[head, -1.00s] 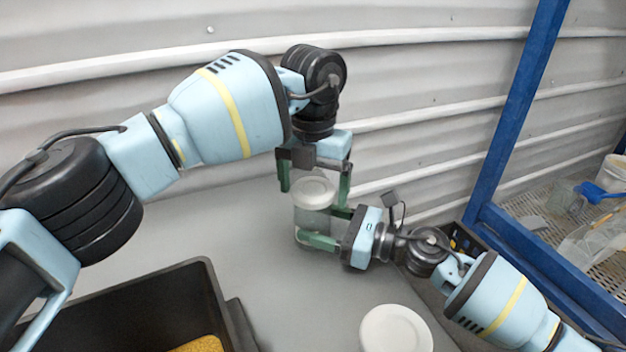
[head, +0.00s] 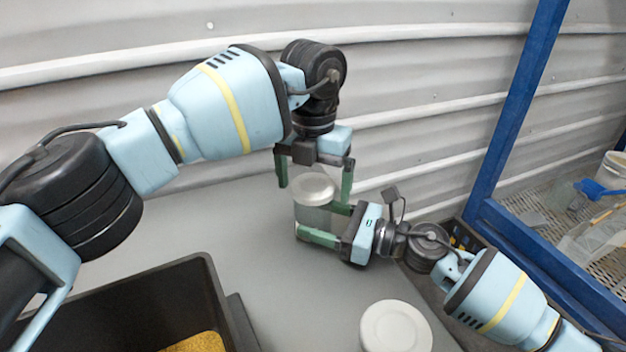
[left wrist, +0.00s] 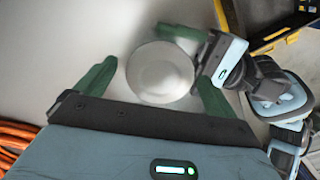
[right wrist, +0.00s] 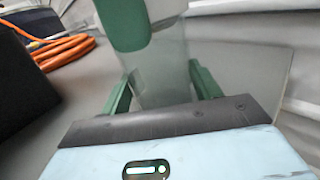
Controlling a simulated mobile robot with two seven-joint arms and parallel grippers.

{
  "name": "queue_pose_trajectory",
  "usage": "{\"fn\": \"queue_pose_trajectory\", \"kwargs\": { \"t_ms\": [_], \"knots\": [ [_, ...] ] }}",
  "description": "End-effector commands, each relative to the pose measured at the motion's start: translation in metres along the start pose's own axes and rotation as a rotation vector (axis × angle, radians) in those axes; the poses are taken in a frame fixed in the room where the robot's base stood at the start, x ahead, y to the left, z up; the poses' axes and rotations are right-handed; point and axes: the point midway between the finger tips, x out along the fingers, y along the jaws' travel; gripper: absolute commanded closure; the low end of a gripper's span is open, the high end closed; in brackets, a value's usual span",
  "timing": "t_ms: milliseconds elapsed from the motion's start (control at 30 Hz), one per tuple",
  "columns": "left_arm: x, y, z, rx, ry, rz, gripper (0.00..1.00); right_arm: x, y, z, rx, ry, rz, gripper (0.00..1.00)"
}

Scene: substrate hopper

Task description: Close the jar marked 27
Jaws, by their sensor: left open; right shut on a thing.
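A clear jar with a white round lid (head: 314,188) on its mouth stands upright on the grey table at the middle of the head view. The lid also shows from above in the left wrist view (left wrist: 160,73). No number is readable on it. My right gripper (head: 318,224) is shut on the jar's body (right wrist: 163,75), from the right. My left gripper (head: 315,186) is open above the jar, pointing down. Its fingers are on either side of the lid, with a gap on each side in the left wrist view.
A second white-lidded jar (head: 396,328) stands at the front of the table. A black bin (head: 150,290) with yellow material is at the front left. A corrugated wall closes the back.

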Motion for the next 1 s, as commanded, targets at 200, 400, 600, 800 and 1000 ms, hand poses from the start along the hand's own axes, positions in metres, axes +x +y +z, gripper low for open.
{"fn": "queue_pose_trajectory", "kwargs": {
  "t_ms": [200,400,600,800,1000],
  "knots": [
    [-0.007,0.0,0.0,0.0,-0.002,0.0,0.05,0.0,0.0,0.0,0.0,0.0,0.0,1.0],
    [-0.038,-0.001,0.001,-0.001,-0.004,0.001,0.05,0.0,0.0,0.0,0.0,0.0,0.0,1.0],
    [-0.079,-0.001,0.0,-0.001,-0.003,0.0,0.05,0.0,0.0,0.0,0.0,0.0,0.0,1.0],
    [-0.108,0.0,0.0,-0.002,-0.002,0.001,0.05,0.0,0.0,0.0,0.0,0.0,0.0,1.0],
    [-0.119,0.0,0.0,0.001,0.001,0.0,0.05,0.0,0.0,0.0,0.0,0.0,0.0,1.0]
  ]
}}
